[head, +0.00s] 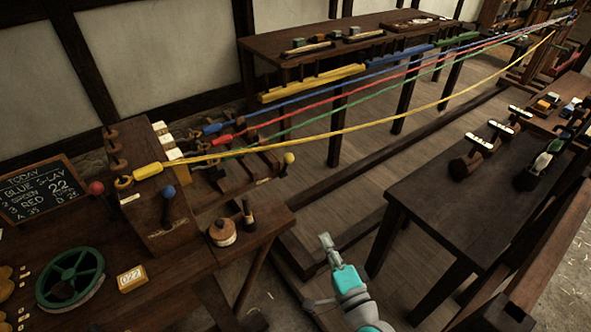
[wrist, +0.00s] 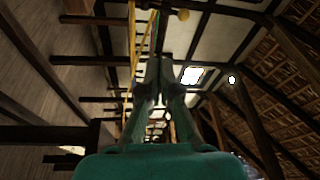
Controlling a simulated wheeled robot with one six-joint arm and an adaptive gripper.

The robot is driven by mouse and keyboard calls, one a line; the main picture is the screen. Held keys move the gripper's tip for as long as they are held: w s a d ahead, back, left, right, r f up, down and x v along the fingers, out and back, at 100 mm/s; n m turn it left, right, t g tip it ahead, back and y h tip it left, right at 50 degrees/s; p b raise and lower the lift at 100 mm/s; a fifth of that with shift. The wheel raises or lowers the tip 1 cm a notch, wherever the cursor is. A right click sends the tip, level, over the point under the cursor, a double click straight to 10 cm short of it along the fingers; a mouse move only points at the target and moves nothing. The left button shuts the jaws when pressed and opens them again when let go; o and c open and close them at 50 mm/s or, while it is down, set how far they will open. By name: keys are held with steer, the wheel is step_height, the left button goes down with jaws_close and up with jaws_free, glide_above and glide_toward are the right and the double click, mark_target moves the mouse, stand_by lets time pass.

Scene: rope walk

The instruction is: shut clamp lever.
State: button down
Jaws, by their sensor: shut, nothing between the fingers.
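My gripper (head: 327,243) is shut and empty, low in the gap between the left bench and the right table. In the wrist view its fingers (wrist: 159,70) lie together, pointing up into the picture. Several ball-knobbed levers show at the left bench: a yellow knob (head: 289,158), a blue knob (head: 168,191) and a red knob (head: 96,187). I cannot tell which is the clamp lever. The yellow knob is above my gripper in the head picture, apart from it. A yellow ball (wrist: 183,14) also shows at the top of the wrist view.
Blue, red, green and yellow strands (head: 400,108) run from the left bench to the far right. A spool (head: 222,232) and green wheel (head: 70,278) are on the left bench. A dark table (head: 440,200) stands right of my arm. Open floor (head: 340,205) lies between.

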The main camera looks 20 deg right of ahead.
mark_target(287, 156)
steer(key=w+r+m+y, duration=0.1)
steer(key=w+r, duration=0.3)
steer(key=w, duration=0.1)
steer(key=shift+w+r+m+t, duration=0.15)
steer(key=shift+w+m+t, duration=0.05)
steer(key=shift+m+t, duration=0.2)
steer(key=shift+w, duration=0.1)
steer(key=x, duration=1.4)
steer(key=shift+w+a+r+g, duration=0.15)
steer(key=shift+w+r+g, duration=0.05)
steer(key=shift+r+g, duration=0.25)
steer(key=shift+w+a+r+n+g, duration=0.2)
steer(key=shift+w+r+g, duration=0.15)
steer(key=shift+w+g, duration=0.25)
steer(key=shift+w+a+r+n+g, duration=0.2)
steer(key=shift+w+r+g, duration=0.2)
steer(key=shift+g, duration=0.25)
steer(key=shift+w+a+r+g+h, duration=0.15)
steer(key=shift+w+r+g+h, duration=0.1)
steer(key=shift+w+g, duration=0.35)
steer(key=shift+w+a+r+g+h, duration=0.15)
steer(key=shift+w+a+g+h, duration=0.1)
steer(key=shift+w+g, duration=0.35)
steer(key=shift+w+a, duration=0.15)
steer(key=shift+w, duration=0.55)
steer(key=shift+w+a, duration=0.2)
steer(key=shift+w, duration=0.45)
